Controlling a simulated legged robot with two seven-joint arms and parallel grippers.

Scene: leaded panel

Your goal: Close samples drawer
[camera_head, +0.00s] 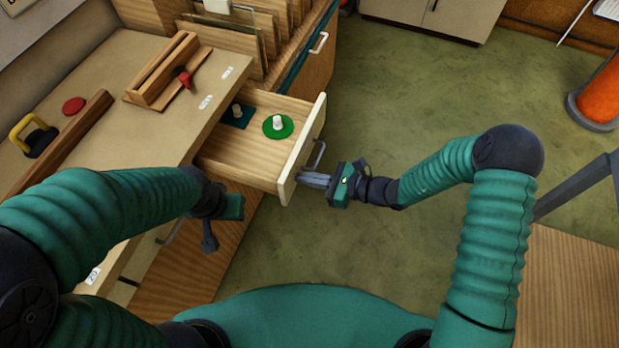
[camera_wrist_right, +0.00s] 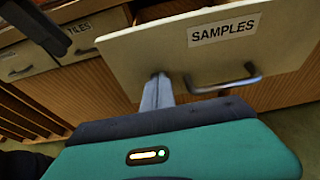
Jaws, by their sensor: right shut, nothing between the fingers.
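The samples drawer (camera_head: 240,164) stands pulled out from the bench in the head view. Its cream front, labelled SAMPLES, shows in the right wrist view (camera_wrist_right: 195,50), with a grey bar handle (camera_wrist_right: 222,86).
The bench top (camera_head: 135,70) holds a wooden block with a red clamp (camera_head: 184,76), a red disc (camera_head: 73,105) and a yellow-handled tool (camera_head: 32,135). A rack of panels (camera_head: 235,45) stands behind. Green floor (camera_head: 400,90) is clear right of the drawer. An orange object (camera_head: 600,95) stands far right.

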